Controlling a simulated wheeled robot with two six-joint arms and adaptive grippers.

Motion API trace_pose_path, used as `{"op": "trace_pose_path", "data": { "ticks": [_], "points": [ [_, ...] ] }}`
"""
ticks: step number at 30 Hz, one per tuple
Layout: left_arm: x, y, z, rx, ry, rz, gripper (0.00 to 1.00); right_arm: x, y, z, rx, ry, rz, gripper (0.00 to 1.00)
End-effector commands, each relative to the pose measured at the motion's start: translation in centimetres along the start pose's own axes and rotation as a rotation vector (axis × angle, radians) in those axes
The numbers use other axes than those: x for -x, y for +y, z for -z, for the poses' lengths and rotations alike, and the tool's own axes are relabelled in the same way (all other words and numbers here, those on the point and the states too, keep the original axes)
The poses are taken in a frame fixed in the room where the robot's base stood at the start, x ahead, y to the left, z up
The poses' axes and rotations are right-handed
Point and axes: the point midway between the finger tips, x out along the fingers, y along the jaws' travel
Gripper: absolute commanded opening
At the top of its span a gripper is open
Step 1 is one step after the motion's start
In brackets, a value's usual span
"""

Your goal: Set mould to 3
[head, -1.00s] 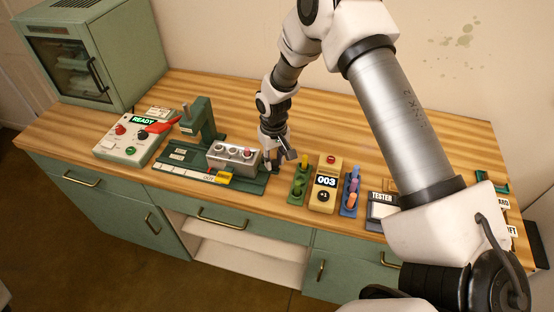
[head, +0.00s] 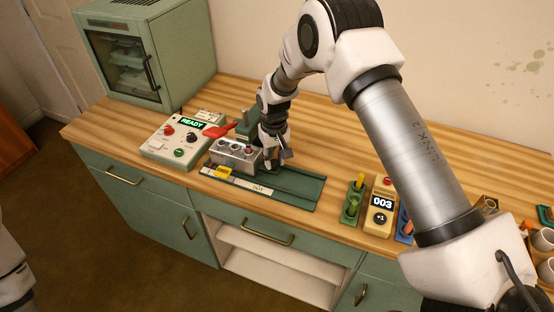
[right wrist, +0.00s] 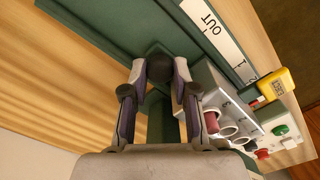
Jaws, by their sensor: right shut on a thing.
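The mould (head: 232,157), a grey metal block with several round cups in its top, sits on a long green rail (head: 300,190) in front of the green press (head: 246,127). The digit under the marker is too small to tell. My right gripper (head: 270,165) is at the mould's right end. In the right wrist view its fingers (right wrist: 158,75) are shut on a dark round knob (right wrist: 160,68); the mould (right wrist: 222,110) is beside them. My left gripper is not in view.
Left of the mould is a white control box (head: 177,141) showing READY, with a red lever (head: 217,131). A green oven-like cabinet (head: 150,55) stands behind. Right of the rail are a green rack (head: 353,203) and a yellow counter (head: 380,208) reading 003.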

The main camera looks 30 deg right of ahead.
Motion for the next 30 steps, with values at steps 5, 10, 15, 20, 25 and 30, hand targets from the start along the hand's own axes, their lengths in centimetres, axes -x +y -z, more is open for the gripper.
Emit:
{"op": "trace_pose_path", "data": {
  "ticks": [5,10,15,20,25,30],
  "points": [
    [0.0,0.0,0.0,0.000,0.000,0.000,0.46,0.0,-0.1,0.0,-0.002,-0.001,0.001,0.00],
    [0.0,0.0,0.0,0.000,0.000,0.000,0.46,0.0,-0.1,0.0,-0.002,0.000,0.001,0.00],
    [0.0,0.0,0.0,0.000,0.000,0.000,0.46,0.0,-0.1,0.1,-0.002,0.001,0.001,0.53],
    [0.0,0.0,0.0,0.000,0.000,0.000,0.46,0.0,-0.1,0.1,-0.002,0.001,0.001,0.53],
    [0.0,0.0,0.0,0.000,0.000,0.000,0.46,1.1,-0.1,0.1,-0.002,0.003,0.001,0.53],
    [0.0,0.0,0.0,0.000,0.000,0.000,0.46,4.9,-0.2,0.2,-0.001,0.005,0.001,0.53]
  ]
}}
